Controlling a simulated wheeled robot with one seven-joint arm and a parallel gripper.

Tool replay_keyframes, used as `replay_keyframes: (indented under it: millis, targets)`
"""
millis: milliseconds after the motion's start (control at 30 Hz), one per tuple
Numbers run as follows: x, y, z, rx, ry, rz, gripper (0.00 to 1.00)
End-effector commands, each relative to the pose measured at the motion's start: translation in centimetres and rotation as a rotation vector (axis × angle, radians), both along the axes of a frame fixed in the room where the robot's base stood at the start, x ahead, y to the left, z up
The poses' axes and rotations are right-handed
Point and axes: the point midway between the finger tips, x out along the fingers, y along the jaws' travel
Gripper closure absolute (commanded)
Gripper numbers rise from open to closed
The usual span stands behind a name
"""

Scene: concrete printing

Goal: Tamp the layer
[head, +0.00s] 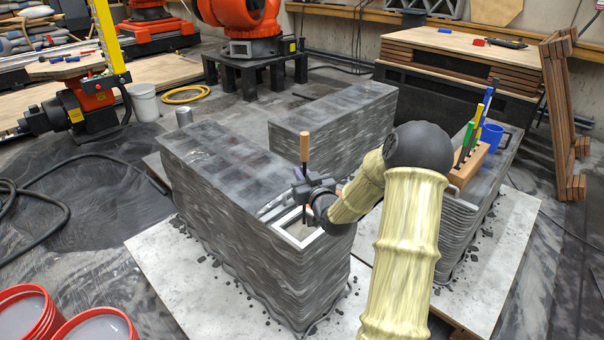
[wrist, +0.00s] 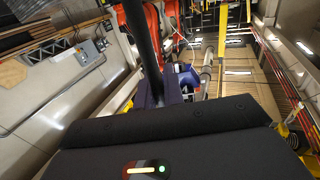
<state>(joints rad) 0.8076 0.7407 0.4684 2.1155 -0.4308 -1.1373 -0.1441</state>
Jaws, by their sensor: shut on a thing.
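My gripper (head: 308,188) is shut on a tamper (head: 304,147) with a wooden handle top and a thin dark shaft. The tamper stands upright above the near end of the layered grey concrete block (head: 215,185). A pale rectangular frame (head: 287,237) surrounds an opening in the block's top there, below my gripper. The tamper's foot and the layer inside the opening are mostly hidden, so I cannot tell whether they touch. In the wrist view the dark shaft (wrist: 142,45) rises beside a purple-grey gripper part (wrist: 165,90).
Another printed block (head: 335,120) stands behind. At right, a third block (head: 470,215) carries a wooden tool holder (head: 467,168) with coloured handles and a blue cup (head: 491,137). Red buckets (head: 28,312) stand at the front left. An orange robot (head: 245,20) stands at the back.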

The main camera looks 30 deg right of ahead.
Motion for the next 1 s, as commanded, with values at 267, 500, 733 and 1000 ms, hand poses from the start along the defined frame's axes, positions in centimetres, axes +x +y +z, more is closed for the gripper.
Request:
replay_keyframes:
  millis: [267,500,733,1000]
  targets:
    - [0.0,0.0,-2.6,-0.001,0.000,0.000,1.00]
    - [0.0,0.0,-3.2,-0.001,-0.001,-0.001,1.00]
    - [0.0,0.0,-1.1,-0.001,-0.002,0.000,1.00]
    - [0.0,0.0,1.5,-0.001,-0.001,0.000,1.00]
